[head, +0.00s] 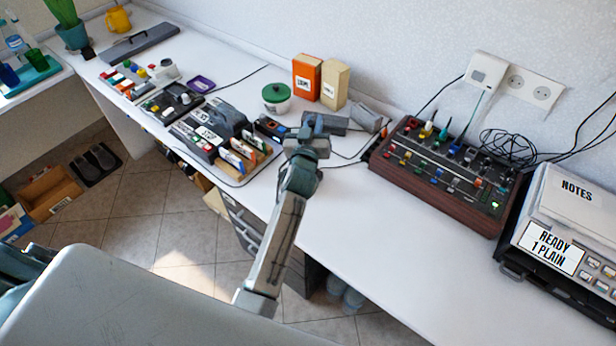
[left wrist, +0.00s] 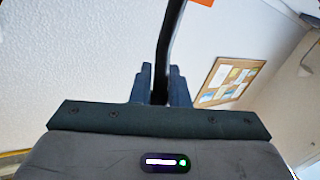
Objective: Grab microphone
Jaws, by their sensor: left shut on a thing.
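My left gripper (head: 312,126) is above the back part of the white desk, in front of the orange and cream boxes. In the left wrist view its two fingers (left wrist: 160,84) are shut on a long, thin black piece (left wrist: 170,40), which I take to be part of the microphone. That piece rises from between the fingers, bends slightly and leaves the top of the picture. In the head view the gripper and wrist hide most of what is held. My right gripper is not in view.
An orange box (head: 307,77) and a cream box (head: 335,84) stand behind the gripper, beside a green-lidded pot (head: 276,98). Grey blocks (head: 365,117) and loose cables lie close by. A mixer (head: 440,168) stands to the right. The desk front (head: 400,260) is clear.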

